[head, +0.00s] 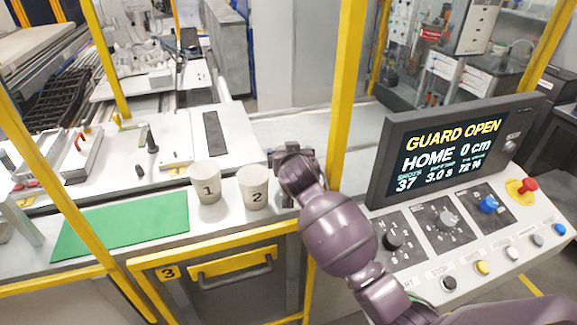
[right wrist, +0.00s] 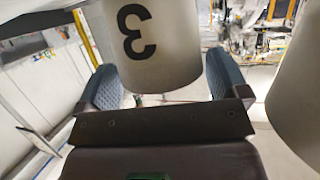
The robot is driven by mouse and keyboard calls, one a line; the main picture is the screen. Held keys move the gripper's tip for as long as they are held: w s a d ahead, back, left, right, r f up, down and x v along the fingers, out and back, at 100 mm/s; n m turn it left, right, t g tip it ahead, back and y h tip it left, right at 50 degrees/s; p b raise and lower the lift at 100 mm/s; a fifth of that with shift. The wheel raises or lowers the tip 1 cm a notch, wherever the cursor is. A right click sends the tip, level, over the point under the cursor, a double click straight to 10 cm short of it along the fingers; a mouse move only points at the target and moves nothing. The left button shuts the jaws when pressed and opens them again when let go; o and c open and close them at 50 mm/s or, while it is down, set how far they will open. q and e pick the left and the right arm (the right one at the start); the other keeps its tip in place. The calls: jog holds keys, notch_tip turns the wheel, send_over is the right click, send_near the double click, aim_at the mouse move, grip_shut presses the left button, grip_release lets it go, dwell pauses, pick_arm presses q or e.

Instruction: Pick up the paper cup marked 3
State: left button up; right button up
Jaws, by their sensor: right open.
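The pale paper cup marked 3 (right wrist: 155,45) shows large in the right wrist view, its black 3 upside down there. It stands between the two fingers of my right gripper (right wrist: 160,78), which is open with its fingers on either side of it. I cannot tell whether a finger touches it. In the head view my right gripper (head: 284,185) is just right of the cup marked 2, and the cup marked 3 is hidden behind it. My left gripper is not in view.
The cup marked 1 (head: 206,183) and the cup marked 2 (head: 255,187) stand side by side on the pale ledge. A green mat (head: 120,227) lies left of them. A yellow post (head: 347,100) and the control panel (head: 450,215) are close on the right.

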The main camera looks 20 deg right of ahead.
jog(key=shift+c, duration=0.2)
jog(key=c, duration=0.9)
